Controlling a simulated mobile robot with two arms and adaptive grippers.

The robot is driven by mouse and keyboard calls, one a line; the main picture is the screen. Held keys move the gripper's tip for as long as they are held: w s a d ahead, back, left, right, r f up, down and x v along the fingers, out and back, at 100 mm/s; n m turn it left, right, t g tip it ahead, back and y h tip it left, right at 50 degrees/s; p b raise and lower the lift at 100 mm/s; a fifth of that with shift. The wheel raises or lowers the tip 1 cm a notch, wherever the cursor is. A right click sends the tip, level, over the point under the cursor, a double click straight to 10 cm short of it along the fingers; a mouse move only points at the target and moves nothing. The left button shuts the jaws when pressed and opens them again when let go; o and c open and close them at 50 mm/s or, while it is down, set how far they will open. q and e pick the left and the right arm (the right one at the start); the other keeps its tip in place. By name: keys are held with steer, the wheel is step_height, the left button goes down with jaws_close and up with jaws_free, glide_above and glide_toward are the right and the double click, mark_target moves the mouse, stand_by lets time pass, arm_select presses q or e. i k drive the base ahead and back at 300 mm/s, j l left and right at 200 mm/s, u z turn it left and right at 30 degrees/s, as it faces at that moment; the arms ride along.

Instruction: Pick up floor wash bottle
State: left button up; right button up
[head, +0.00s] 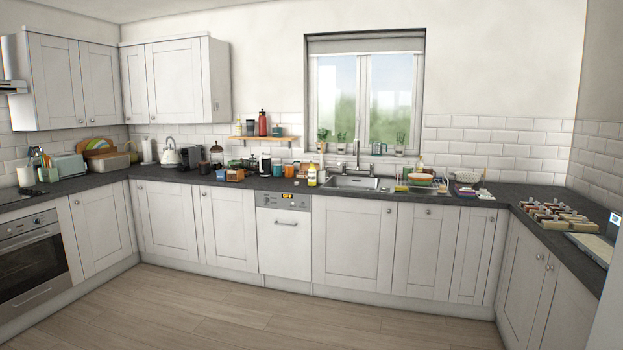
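A small pale yellow bottle (312,176) stands upright on the slate worktop (490,196), just left of the sink. It is the likeliest floor wash bottle, but its label is too small to read. A darker small item stands close beside it on the right. Neither of my grippers is in view, and no arm shows near the bottle.
The sink (352,183) with its tap lies right of the bottle, under the window. Mugs, boxes and a kettle (171,153) crowd the worktop to the left. A wall shelf (265,138) holds a red bottle (262,123). The wooden floor (230,315) is clear.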

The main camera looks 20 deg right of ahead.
mark_target(312, 171)
steer(key=i+z, duration=0.1)
steer(key=z, duration=0.25)
steer(key=i, duration=4.6)
